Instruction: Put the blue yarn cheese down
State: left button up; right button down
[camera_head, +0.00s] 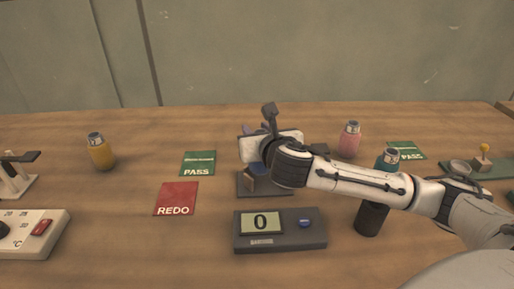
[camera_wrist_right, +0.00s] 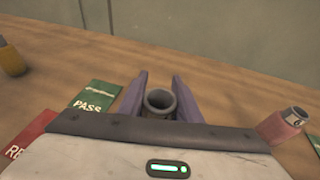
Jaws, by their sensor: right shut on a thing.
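My right gripper (camera_head: 258,160) is over a dark flat plate behind the display box. In the right wrist view its purple fingers (camera_wrist_right: 148,97) are shut on a grey, ring-topped hollow thing (camera_wrist_right: 160,101), which stands upright between them. My left gripper is not in view.
The display box (camera_head: 280,240) reads 0. A green PASS mat (camera_head: 198,160) and red REDO mat (camera_head: 176,198) lie to the left. Another green mat (camera_head: 407,150) lies right.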

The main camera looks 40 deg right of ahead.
notch_tip(320, 180, down, 4)
jog(key=shift+r+b, duration=0.15)
jog(key=shift+b, duration=0.15)
jog(key=c, duration=1.3)
grip_release()
jog(key=v, duration=1.2)
jog(key=shift+p, duration=0.3)
